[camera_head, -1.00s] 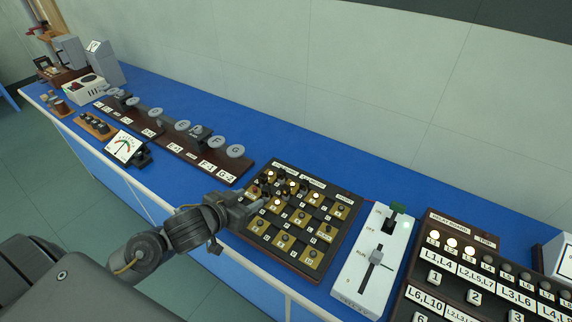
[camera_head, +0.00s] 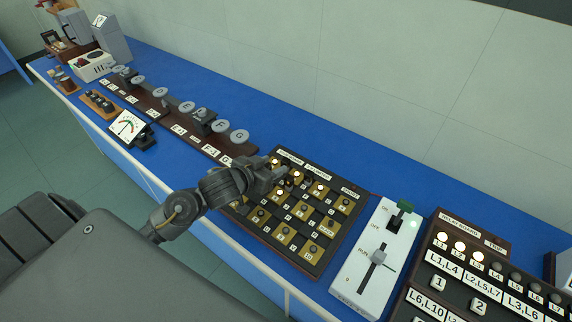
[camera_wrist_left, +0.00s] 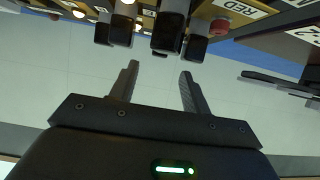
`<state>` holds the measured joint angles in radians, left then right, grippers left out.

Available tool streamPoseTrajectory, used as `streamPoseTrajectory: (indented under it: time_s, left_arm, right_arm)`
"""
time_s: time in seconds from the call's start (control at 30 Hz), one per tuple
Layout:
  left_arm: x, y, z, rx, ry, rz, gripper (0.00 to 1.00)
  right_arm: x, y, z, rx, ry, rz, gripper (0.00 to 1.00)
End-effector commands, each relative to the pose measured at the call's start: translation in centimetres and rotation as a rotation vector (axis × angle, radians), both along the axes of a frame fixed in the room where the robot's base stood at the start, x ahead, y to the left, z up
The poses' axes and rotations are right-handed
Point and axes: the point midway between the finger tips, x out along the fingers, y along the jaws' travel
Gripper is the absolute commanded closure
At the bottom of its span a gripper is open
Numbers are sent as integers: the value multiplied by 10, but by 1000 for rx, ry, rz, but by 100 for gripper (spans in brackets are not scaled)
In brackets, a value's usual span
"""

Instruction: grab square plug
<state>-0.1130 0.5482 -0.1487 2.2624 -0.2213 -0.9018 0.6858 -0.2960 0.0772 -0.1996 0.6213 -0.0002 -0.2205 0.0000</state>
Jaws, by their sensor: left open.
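Several dark square-ended plugs stand on the dark panel with gold squares (camera_head: 325,262). In the left wrist view they hang from the top edge; one dark plug (camera_wrist_left: 166,36) is in line with the gap between my fingers, with others to its left and right. My left gripper (camera_wrist_left: 159,73) is open and empty, its fingertips just short of the plugs. In the head view the left gripper (camera_head: 278,177) is over the panel's far-left part and hides some of the plugs. I cannot tell which plug is the task's one. My right gripper is not in view.
A red knob (camera_wrist_left: 220,26) by a RED label is close to the plugs. Right of the panel are a white switch box (camera_head: 360,270) and a labelled button console (camera_head: 465,270). A dark rail with round discs (camera_head: 187,107) is to the left. Blue bench (camera_head: 330,143) is clear behind the panel.

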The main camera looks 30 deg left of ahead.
Motion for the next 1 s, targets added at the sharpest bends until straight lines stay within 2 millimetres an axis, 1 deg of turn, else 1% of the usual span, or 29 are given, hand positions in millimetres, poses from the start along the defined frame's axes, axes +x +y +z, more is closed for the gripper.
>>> streamPoseTrajectory:
  time_s: [0.03, 0.13, 0.3, 0.4, 0.5, 0.7, 0.73, 0.77, 1.0]
  left_arm:
    - [1, 0, 0, 0, 0, -1, 53]
    - [8, -2, -4, -2, 1, 0, 53]
    - [31, -6, -15, -2, 1, 0, 53]
    - [41, -7, -20, 0, 0, -1, 53]
    - [46, -8, -23, 0, 1, -1, 53]
    - [46, -8, -24, 1, 1, -1, 53]
    - [46, -8, -24, 1, 1, -1, 54]
    - [46, -8, -24, 1, 1, -1, 58]
    - [46, -8, -24, 1, 1, -1, 89]
  right_arm:
    - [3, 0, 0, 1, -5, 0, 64]
    - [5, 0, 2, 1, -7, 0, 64]
    - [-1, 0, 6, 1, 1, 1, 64]
    - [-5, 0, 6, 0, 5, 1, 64]
    - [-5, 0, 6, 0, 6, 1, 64]
    - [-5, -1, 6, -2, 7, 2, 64]
    - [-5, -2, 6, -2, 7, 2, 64]
    - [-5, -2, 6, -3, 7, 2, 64]
    - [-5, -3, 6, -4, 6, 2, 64]
